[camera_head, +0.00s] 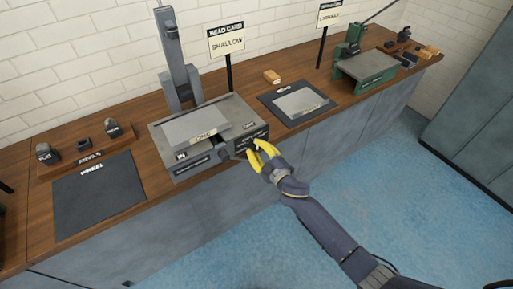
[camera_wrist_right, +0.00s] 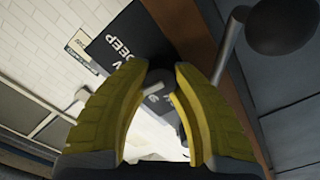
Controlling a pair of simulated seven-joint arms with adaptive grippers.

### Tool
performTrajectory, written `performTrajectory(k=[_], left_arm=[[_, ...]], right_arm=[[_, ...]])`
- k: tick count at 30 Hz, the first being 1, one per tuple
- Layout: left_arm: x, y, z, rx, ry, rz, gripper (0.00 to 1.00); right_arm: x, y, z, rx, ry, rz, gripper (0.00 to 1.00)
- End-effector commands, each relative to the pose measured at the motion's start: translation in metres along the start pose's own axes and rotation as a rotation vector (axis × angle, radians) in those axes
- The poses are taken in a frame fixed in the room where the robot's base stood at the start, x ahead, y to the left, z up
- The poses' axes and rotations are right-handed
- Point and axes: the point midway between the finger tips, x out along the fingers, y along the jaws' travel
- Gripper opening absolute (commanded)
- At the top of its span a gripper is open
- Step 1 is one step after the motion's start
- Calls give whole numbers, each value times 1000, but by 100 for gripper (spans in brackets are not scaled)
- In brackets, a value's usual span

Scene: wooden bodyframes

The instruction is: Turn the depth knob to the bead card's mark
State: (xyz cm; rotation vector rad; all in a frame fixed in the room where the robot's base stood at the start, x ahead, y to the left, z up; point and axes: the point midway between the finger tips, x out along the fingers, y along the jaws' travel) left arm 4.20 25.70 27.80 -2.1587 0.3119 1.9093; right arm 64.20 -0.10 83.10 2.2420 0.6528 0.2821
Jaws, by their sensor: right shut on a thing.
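The bead card (camera_head: 227,41) stands on a black post behind the grey bead machine (camera_head: 160,142) and reads "SHALLOW". My right gripper (camera_head: 257,147) is at the right end of the machine's front, with its yellow fingers closed on the depth knob. In the right wrist view the dark knob (camera_wrist_right: 160,76) shows between the fingertips of the right gripper (camera_wrist_right: 158,80). A black dial plate (camera_wrist_right: 125,42) lies behind it, with "DEEP" legible. The knob's pointer setting cannot be read clearly. My left gripper is not in view.
A black ball-ended handle (camera_wrist_right: 282,24) juts out close beside the right gripper. A dark mat with a metal sheet (camera_head: 300,102) lies right of the machine. A green machine (camera_head: 368,66) stands farther right. A dark mat (camera_head: 98,194) lies left.

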Motion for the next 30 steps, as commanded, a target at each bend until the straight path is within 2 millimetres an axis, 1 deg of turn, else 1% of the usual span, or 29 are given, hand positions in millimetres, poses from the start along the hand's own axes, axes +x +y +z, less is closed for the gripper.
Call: performTrajectory(k=[1,10,25,26,30], left_arm=[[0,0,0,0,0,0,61],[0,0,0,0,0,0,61],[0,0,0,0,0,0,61],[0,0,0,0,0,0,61],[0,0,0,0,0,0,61]], right_arm=[[3,4,-7,-20,14,7,0],[3,3,-8,-104,15,7,0],[3,2,-8,-116,16,6,0],[3,2,-8,-116,16,6,27],[2,2,-7,-116,13,5,43]])
